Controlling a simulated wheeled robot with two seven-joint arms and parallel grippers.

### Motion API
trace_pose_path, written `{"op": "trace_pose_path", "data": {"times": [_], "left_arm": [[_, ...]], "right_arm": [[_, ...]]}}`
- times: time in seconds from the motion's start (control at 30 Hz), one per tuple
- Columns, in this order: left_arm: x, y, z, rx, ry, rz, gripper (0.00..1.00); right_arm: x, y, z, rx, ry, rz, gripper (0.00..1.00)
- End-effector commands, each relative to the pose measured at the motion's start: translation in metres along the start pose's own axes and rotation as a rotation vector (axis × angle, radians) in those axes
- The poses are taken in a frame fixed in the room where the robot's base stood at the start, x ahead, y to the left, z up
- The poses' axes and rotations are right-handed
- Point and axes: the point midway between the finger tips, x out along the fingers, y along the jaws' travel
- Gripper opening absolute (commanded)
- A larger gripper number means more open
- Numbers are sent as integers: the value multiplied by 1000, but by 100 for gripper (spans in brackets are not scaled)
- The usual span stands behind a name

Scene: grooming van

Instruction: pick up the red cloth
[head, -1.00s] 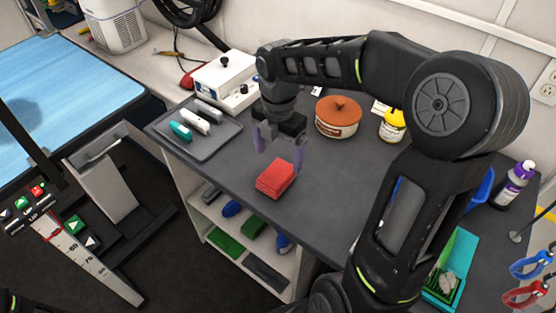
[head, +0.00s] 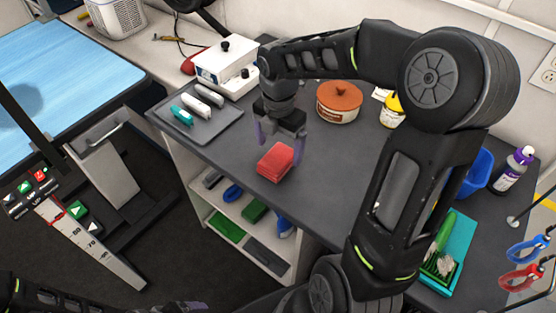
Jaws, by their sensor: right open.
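The red cloth (head: 275,161) lies folded in a small block on the dark grey counter (head: 330,190), near its front edge. My right gripper (head: 279,150) points down over the cloth. Its two purple fingers are spread wide, one toward the left of the cloth and one at its right side. The fingers are open and the cloth still rests on the counter. Whether a fingertip touches the cloth I cannot tell. Part of my left arm shows at the bottom left edge; the state of its gripper cannot be made out.
A grey tray with clippers (head: 222,128) lies to the left. A lidded orange-and-cream pot (head: 339,104) and a yellow-topped jar (head: 393,110) stand behind. A teal tray with a brush (head: 462,246) is at the right. Shelves (head: 270,222) sit below the counter.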

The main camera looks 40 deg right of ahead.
Motion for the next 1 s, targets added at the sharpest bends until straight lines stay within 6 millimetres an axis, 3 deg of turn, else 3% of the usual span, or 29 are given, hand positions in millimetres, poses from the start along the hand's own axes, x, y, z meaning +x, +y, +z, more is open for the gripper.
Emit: {"op": "trace_pose_path", "data": {"times": [0.33,0.97,1.0], "left_arm": [[-7,2,1,-2,-2,-3,85],[-6,2,1,-2,-2,-2,85],[-6,2,1,-2,-2,-2,85]], "right_arm": [[44,2,-2,0,2,-2,87],[46,2,-1,0,0,0,87],[46,2,-1,0,0,0,84]]}}
